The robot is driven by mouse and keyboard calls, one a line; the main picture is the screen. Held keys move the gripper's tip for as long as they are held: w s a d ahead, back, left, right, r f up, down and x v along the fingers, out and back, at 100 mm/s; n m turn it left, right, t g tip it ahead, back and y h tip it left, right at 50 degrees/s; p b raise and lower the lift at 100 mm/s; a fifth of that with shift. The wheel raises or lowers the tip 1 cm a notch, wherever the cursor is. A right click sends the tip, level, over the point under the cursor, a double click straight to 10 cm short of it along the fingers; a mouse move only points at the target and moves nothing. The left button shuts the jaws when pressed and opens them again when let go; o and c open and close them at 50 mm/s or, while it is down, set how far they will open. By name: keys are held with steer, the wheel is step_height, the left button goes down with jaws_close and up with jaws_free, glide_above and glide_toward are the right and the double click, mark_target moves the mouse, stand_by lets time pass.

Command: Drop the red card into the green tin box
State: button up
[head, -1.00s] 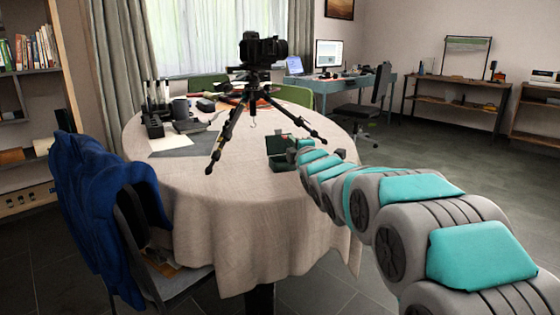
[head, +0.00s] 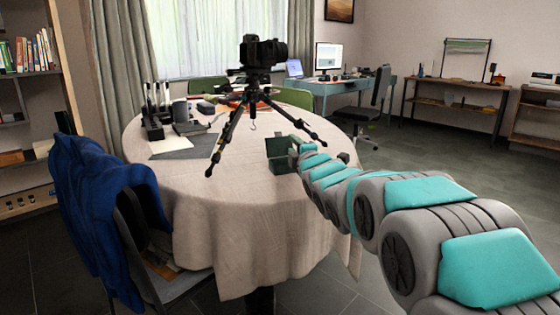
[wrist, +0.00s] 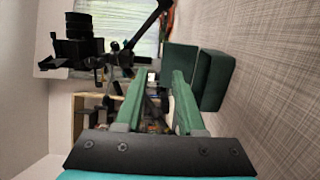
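The green tin box (head: 281,164) stands on the round table near its right side, beside the tripod. In the wrist view it shows as two dark green blocks (wrist: 215,80) just beyond and right of the fingers; I cannot tell for sure whether its lid is open. My gripper (wrist: 155,85) has its two green fingers apart, with only background showing between them. In the head view my gripper (head: 296,150) is close to the box's right side, partly hidden by my arm. I cannot make out the red card in either view.
A black camera on a tripod (head: 262,52) stands on the table (head: 230,215), one leg close to the box. A mug (head: 180,111), dark holders and papers are at the left. A chair with a blue jacket (head: 100,200) stands at the front left. The table's front is clear.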

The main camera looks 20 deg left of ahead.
steer(key=shift+v, duration=2.95)
steer(key=shift+d, duration=0.1)
steer(key=s+d+f+m+g+h, duration=0.1)
steer(key=d+f+m+h, duration=0.3)
steer(key=d, duration=0.5)
steer(key=s+d+f+m+g+h, duration=0.1)
steer(key=d+f+m+h, duration=0.25)
steer(key=d, duration=0.55)
steer(key=s+d+f+m+g+h, duration=0.35)
steer(key=s+d+f+m, duration=0.4)
steer(key=s+d, duration=0.35)
steer(key=s+d+f+m+g, duration=0.3)
steer(key=s, duration=0.8)
steer(key=s+d+f+m+g, duration=0.3)
steer(key=s+m+g, duration=0.1)
steer(key=s, duration=0.7)
steer(key=s+d+f+m+g, duration=0.3)
steer(key=s, duration=0.8)
steer(key=shift+d+f, duration=0.2)
steer(key=shift+d, duration=0.1)
steer(key=shift+a+g, duration=0.1)
steer(key=shift+g, duration=0.15)
